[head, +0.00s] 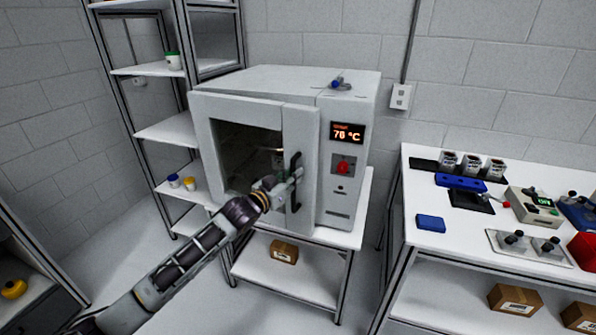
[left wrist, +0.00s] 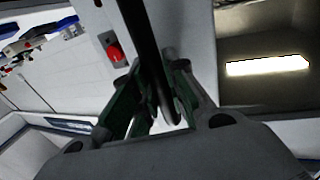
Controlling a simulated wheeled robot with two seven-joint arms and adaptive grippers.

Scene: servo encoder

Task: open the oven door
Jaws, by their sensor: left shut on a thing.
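The oven (head: 345,200) is a white box on a stand, with a dark window (head: 243,155) in its door (head: 300,130) and a display reading about 76 °C. The door looks shut or nearly so; I cannot tell if there is a small gap. A black vertical handle (head: 295,170) is on the door's right side. My left gripper (head: 297,174) is shut on the handle. In the left wrist view the black handle bar (left wrist: 148,50) runs between the fingers (left wrist: 153,100). My right gripper is not in view.
A red knob (head: 343,168) is on the oven's front panel. A blue-tipped item (head: 338,84) lies on top of the oven. A shelf rack (head: 165,130) stands at left, and a white table (head: 470,225) with lab items at right. Floor in front is partly open.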

